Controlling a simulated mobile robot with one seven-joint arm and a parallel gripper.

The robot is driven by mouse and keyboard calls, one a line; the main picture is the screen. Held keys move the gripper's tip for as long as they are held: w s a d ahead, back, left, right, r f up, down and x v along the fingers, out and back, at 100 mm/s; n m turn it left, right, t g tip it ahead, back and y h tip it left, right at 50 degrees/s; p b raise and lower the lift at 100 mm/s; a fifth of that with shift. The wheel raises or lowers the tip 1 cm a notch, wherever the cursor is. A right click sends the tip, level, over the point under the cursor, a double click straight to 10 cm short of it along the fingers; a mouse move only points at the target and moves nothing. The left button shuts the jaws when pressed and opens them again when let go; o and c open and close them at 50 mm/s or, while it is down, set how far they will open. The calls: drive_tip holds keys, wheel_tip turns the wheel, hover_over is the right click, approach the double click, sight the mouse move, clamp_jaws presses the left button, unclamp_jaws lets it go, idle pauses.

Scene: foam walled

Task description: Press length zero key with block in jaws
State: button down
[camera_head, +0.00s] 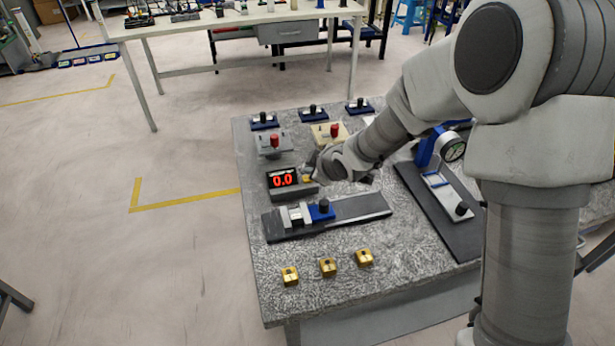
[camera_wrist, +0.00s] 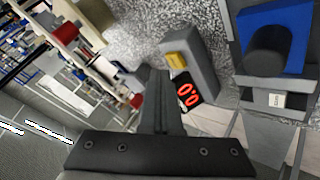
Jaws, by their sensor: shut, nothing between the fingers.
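A dark display box (camera_head: 283,180) with red digits reading 0.0 stands on the stone table. Its yellow key (camera_head: 307,179) is at the right end; the key also shows in the wrist view (camera_wrist: 177,61). My gripper (camera_head: 314,166) is shut and empty, close by the key. In the wrist view its fingertips (camera_wrist: 156,72) appear just left of the key; contact cannot be told. In front lies a slide gauge with a blue jaw (camera_head: 321,211) and pale metal jaw pieces (camera_head: 296,215). A grey piece with a pale label (camera_wrist: 277,101) sits beside the blue jaw.
Three gold blocks (camera_head: 328,267) stand along the table's front. A grey box with a red knob (camera_head: 274,145) and a beige one (camera_head: 330,134) stand behind the display. A dial gauge stand (camera_head: 440,180) is at the right. Blue-based parts (camera_head: 312,113) line the back.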

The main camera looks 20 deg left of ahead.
wheel_tip(320, 180, up, 5)
drive_tip(key=p, duration=0.3)
idle(0.8)
drive_tip(key=s+d+r+m+h, duration=0.35)
drive_tip(key=d+r, duration=0.35)
drive_tip(key=d, duration=0.3)
drive_tip(key=s+d+r+m+h, duration=0.25)
drive_tip(key=d+r+m, duration=0.25)
drive_tip(key=d+r, duration=0.45)
drive_tip(key=s+d+r+m, duration=0.1)
drive_tip(key=s+d+m, duration=0.3)
drive_tip(key=s, duration=0.6)
drive_tip(key=s+d+m+g, duration=0.1)
drive_tip(key=s+d+m, duration=0.4)
drive_tip(key=s, duration=0.5)
drive_tip(key=shift+d+r, duration=0.4)
drive_tip(key=shift+d, duration=0.6)
